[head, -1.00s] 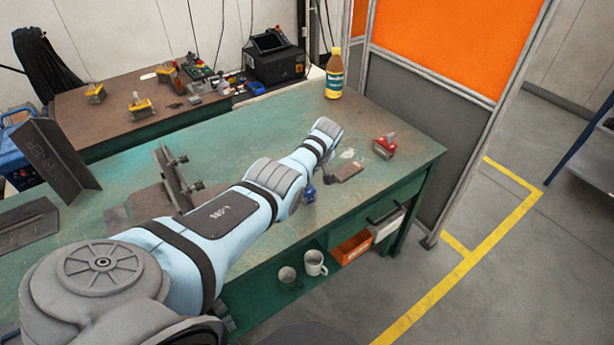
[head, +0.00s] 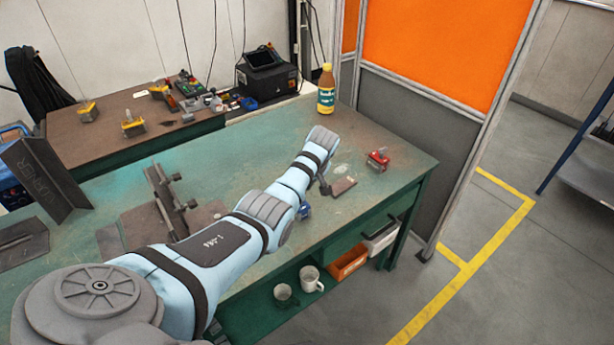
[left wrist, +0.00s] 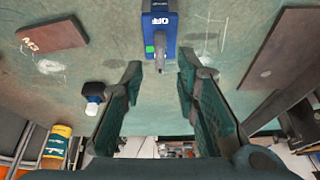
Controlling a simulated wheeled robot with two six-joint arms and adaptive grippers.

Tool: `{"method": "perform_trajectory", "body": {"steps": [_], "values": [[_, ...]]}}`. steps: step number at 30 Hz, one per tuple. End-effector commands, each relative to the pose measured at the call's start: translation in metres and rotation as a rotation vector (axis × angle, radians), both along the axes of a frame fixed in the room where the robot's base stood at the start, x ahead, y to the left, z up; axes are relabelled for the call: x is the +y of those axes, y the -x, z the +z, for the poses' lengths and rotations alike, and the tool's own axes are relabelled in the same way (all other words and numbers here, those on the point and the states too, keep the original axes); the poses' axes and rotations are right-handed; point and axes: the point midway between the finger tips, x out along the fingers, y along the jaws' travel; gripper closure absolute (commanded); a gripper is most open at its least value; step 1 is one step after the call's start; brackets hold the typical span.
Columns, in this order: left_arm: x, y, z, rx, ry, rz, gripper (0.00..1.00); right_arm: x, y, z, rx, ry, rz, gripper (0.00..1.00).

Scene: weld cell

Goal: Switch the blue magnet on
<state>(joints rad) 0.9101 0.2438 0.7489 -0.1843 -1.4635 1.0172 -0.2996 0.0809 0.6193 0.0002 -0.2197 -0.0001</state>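The blue magnet (left wrist: 160,35) stands on the green bench at the top middle of the left wrist view. Its label reads OFF, upside down in that view, with a green patch and a small grey lever at its near end. In the head view the magnet (head: 305,211) shows only partly, beside my left arm. My left gripper (left wrist: 159,76) is open, its two fingers apart with nothing held between them. The fingertips point toward the magnet's lever end; whether they touch it I cannot tell. My right gripper is in neither view.
Brown plates (left wrist: 55,37) (left wrist: 276,46) lie on both sides of the magnet. On the bench (head: 245,165) are a red magnet (head: 378,160), a bottle (head: 326,90) and a steel fixture (head: 165,200). Mugs (head: 310,278) and an orange bin (head: 349,261) sit below.

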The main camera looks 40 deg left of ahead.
Motion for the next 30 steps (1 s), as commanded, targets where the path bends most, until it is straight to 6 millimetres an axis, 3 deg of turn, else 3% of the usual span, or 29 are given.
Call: {"method": "perform_trajectory", "body": {"steps": [6,11,27,30], "values": [[-0.022,0.008,0.057,-0.003,0.001,-0.002,0.72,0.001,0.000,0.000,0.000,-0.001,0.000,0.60],[-0.031,0.012,0.080,0.001,0.001,-0.001,0.72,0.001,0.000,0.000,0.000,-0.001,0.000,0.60],[-0.032,0.013,0.083,0.002,0.000,-0.001,0.72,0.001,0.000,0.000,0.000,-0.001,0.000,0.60],[-0.035,0.019,0.069,0.012,-0.003,-0.039,0.72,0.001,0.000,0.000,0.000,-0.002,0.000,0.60]]}}
